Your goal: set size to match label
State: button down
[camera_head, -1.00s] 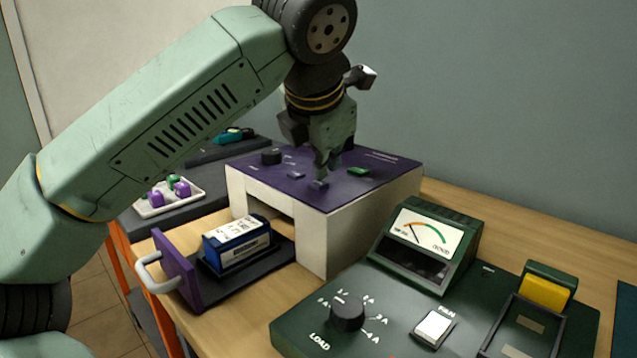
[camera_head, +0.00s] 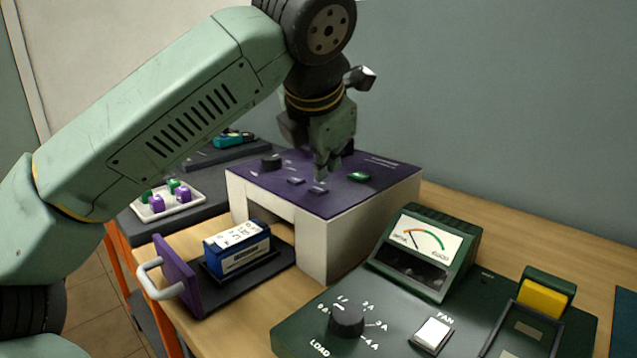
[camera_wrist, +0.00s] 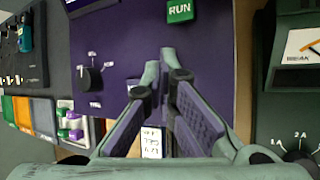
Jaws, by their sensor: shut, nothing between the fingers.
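A white box with a purple top panel (camera_head: 345,204) stands on the wooden bench. The panel carries a black knob (camera_head: 271,162), small purple keys (camera_head: 295,181) and a green RUN button (camera_head: 359,176). The knob (camera_wrist: 88,82) and the RUN button (camera_wrist: 180,11) also show in the wrist view. A blue battery (camera_head: 238,252) with a white label on top lies on the pulled-out drawer (camera_head: 190,308); I cannot read the label clearly. My gripper (camera_head: 322,177) is shut and empty, fingers pointing down just above the front purple key (camera_head: 317,188); whether it touches is unclear.
A dark green tester with a LOAD dial (camera_head: 347,317), a FAN switch (camera_head: 433,335) and a needle meter (camera_head: 425,240) stands at front right. A white tray (camera_head: 165,208) with purple and green pieces is at left. The air above the panel is otherwise clear.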

aim_at(324, 188)
jog(key=shift+r, duration=0.1)
notch_tip(324, 188, up, 5)
jog(key=p, duration=0.4)
jog(key=shift+r, duration=0.1)
dwell(2.1)
